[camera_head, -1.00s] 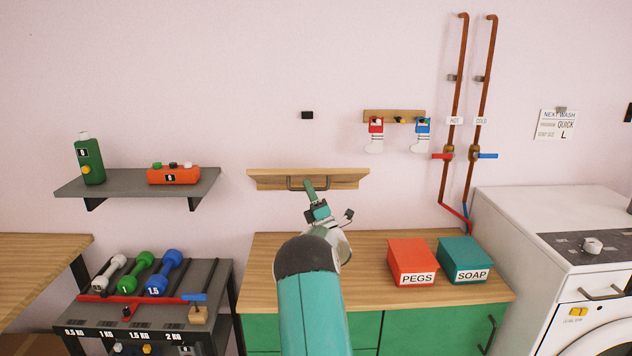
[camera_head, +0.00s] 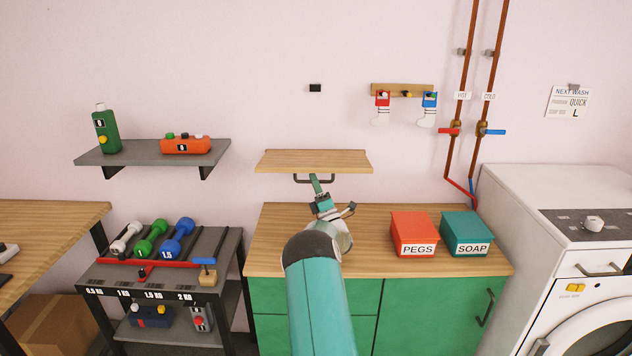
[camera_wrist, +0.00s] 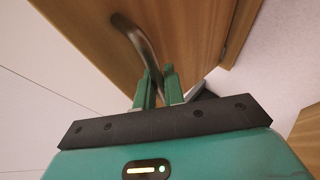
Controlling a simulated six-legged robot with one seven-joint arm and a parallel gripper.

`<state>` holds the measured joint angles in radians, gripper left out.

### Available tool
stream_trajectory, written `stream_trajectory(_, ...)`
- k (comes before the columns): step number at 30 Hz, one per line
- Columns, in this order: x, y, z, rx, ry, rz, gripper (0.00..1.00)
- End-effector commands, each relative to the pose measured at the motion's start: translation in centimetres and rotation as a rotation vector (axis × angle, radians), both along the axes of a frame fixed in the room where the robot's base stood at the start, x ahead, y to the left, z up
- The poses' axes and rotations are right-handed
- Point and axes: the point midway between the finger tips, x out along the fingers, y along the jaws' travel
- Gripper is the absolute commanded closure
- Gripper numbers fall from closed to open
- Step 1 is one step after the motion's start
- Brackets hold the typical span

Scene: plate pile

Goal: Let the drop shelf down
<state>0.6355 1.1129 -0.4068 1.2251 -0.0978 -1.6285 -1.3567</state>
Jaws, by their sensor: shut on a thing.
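The drop shelf (camera_head: 314,160) is a wooden board on the wall above the counter. It shows its top face and looks close to level. A dark bar handle (camera_head: 314,180) hangs at its front edge. My gripper (camera_head: 316,183) is at the handle, below the board's front. In the wrist view, my gripper's green fingers (camera_wrist: 158,82) are shut on the curved metal handle (camera_wrist: 135,35), with the wooden board (camera_wrist: 185,30) behind it. The exact contact between the fingertips and the bar is partly hidden.
The wooden counter (camera_head: 290,258) below holds a red PEGS box (camera_head: 414,232) and a teal SOAP box (camera_head: 467,231) at its right. A grey shelf (camera_head: 150,155) with a green bottle (camera_head: 107,130) is at the left. A small black block (camera_head: 315,88) is on the wall above.

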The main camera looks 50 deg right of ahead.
Motion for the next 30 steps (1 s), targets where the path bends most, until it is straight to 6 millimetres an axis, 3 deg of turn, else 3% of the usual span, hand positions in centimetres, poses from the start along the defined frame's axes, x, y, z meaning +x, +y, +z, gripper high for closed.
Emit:
stream_trajectory(6, -0.17, -0.10, 0.01, 0.003, 0.001, -0.002, 1.00)
stream_trajectory(7, -0.18, -0.09, 0.01, 0.003, 0.001, -0.002, 0.87)
stream_trajectory(10, -0.23, -0.07, 0.01, 0.003, 0.001, -0.002, 0.68)
stream_trajectory(30, -0.63, 0.10, -0.33, 0.003, 0.002, -0.001, 0.67)
